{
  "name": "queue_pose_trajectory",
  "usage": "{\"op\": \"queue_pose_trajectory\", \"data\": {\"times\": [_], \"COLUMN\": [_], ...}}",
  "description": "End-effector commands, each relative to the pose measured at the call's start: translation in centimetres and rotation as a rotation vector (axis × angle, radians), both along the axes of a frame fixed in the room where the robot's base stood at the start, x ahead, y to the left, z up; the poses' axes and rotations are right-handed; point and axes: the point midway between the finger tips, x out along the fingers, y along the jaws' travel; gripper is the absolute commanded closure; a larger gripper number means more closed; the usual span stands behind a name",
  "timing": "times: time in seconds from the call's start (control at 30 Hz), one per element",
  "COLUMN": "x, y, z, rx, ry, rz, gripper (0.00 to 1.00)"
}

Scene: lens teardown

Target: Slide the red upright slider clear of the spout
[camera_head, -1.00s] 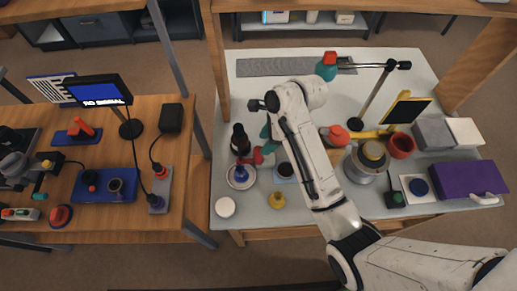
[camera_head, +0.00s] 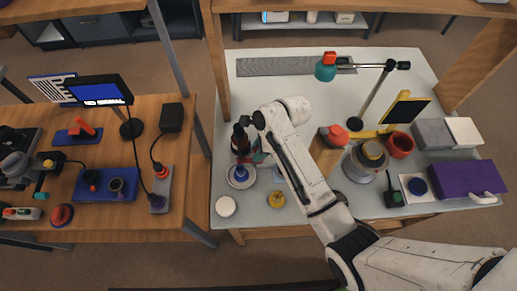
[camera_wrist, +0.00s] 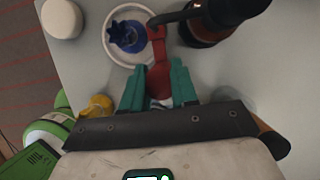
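The red slider (camera_wrist: 158,72) lies between my gripper's two teal fingertips (camera_wrist: 158,84) in the wrist view. It fills most of the gap, but I cannot tell whether both fingers press on it. Its far end reaches a dark curved spout (camera_wrist: 172,17) that comes off a dark bottle-like body (camera_wrist: 212,18). In the head view the dark body (camera_head: 240,139) stands just left of my gripper (camera_head: 258,153), and my arm hides most of the slider. A blue knobbed piece (camera_wrist: 127,35) sits in a round white dish (camera_wrist: 111,38), left of the slider.
A white round lid (camera_wrist: 62,18) and a yellow piece (camera_wrist: 97,106) lie near the gripper. A wooden block with a red top (camera_head: 326,152), a grey pot (camera_head: 365,165) and a purple box (camera_head: 466,179) stand to the right. The table's front edge is close.

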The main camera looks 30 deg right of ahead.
Motion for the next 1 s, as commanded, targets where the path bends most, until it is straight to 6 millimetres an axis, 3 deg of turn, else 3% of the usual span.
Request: {"op": "queue_pose_trajectory", "data": {"times": [0.3, 0.67, 1.0], "x": [0.0, -0.1, -1.9], "y": [0.0, -0.2, -3.4], "z": [0.0, 0.0, 0.0], "rx": [0.0, 0.0, 0.0], "ry": [0.0, 0.0, -0.002], "rz": [0.0, -0.001, -0.002], "gripper": [1.0, 1.0, 1.0]}}
